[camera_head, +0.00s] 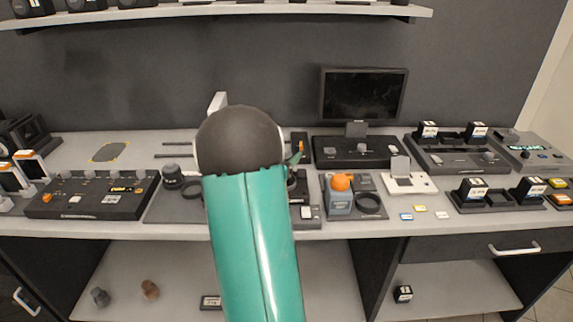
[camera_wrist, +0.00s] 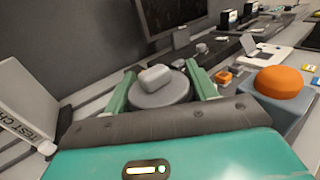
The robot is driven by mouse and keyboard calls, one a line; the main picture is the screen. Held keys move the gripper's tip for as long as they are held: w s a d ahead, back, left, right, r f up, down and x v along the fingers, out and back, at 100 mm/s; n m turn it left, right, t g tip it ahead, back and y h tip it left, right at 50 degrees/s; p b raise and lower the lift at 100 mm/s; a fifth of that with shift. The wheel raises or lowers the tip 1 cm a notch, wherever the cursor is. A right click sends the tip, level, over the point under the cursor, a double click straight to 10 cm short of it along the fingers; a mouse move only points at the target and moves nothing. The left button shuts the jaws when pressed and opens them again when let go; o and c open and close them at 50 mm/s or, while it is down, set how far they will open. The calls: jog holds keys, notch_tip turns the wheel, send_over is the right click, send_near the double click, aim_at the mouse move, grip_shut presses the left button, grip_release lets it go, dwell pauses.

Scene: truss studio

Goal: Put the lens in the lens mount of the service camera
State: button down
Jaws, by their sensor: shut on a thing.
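My gripper (camera_wrist: 162,76) shows in the wrist view with its two green fingers on either side of a round dark grey piece, which looks like the lens (camera_wrist: 160,97). The fingers are shut on it. A lighter grey rounded block shows on or just behind its top; I cannot tell which. In the head view my arm hides the held piece and most of the gripper. I cannot make out the service camera or its lens mount for sure; they may be hidden behind my arm or the held piece.
A grey box (camera_head: 339,203) with an orange top stands right of my arm, beside a dark ring (camera_head: 369,203). A dark cylinder (camera_head: 172,177) stands to the left. A monitor (camera_head: 363,95) and control panels line the bench. A test chart (camera_wrist: 28,105) stands left in the wrist view.

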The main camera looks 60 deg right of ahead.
jog(key=shift+d+f, duration=0.25)
jog(key=shift+f, duration=1.55)
jog(key=shift+f, duration=0.1)
jog(key=shift+c, duration=2.3)
grip_release()
jog(key=shift+f, duration=0.1)
